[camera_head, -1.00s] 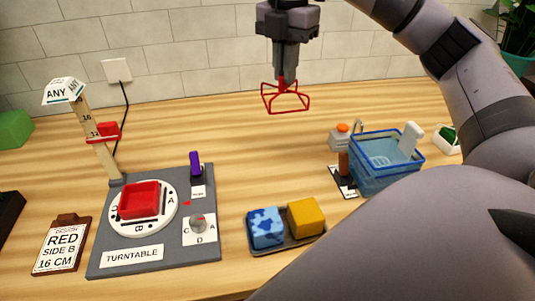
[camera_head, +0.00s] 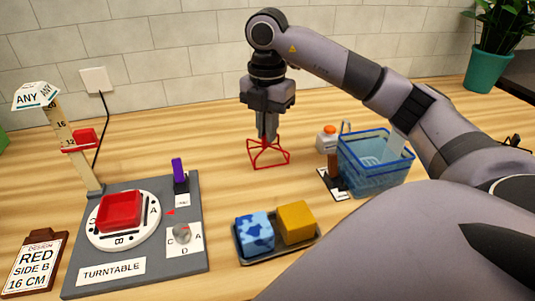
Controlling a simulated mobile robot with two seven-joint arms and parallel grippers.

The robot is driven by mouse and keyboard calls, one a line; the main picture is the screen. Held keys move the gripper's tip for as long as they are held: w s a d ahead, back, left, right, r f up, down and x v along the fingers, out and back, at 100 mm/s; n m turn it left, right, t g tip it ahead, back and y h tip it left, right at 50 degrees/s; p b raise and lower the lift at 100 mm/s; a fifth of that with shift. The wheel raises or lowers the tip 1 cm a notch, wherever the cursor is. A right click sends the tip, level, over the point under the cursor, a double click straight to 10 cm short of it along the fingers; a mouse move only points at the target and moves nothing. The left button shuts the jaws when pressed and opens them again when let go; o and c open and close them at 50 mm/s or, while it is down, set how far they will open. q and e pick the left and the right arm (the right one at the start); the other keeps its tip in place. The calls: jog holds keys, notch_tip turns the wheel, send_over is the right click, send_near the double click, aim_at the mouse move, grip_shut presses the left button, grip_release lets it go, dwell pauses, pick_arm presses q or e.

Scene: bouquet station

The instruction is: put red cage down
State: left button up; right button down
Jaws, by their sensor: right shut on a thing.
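The red cage (camera_head: 268,160) is a thin red wire frame in the head view, right of the turntable board and behind the tray of blocks. My right gripper (camera_head: 267,138) points down and is shut on the top of the cage. The cage is upright and low over the wooden table; I cannot tell whether its base touches the wood. My left gripper is not in view.
The turntable (camera_head: 125,238) holds a red dish (camera_head: 119,211). A dark tray (camera_head: 284,252) carries a blue block (camera_head: 254,232) and a yellow block (camera_head: 296,221). A blue basket (camera_head: 372,180) stands to the right. Bare wood surrounds the cage.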

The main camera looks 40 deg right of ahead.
aim_at(268, 145)
jog(key=shift+f, duration=3.35)
jog(key=shift+f, duration=0.15)
jog(key=c, duration=1.2)
grip_release()
notch_tip(268, 145, up, 12)
jog(key=shift+r+p, duration=0.2)
jog(key=shift+p, duration=0.4)
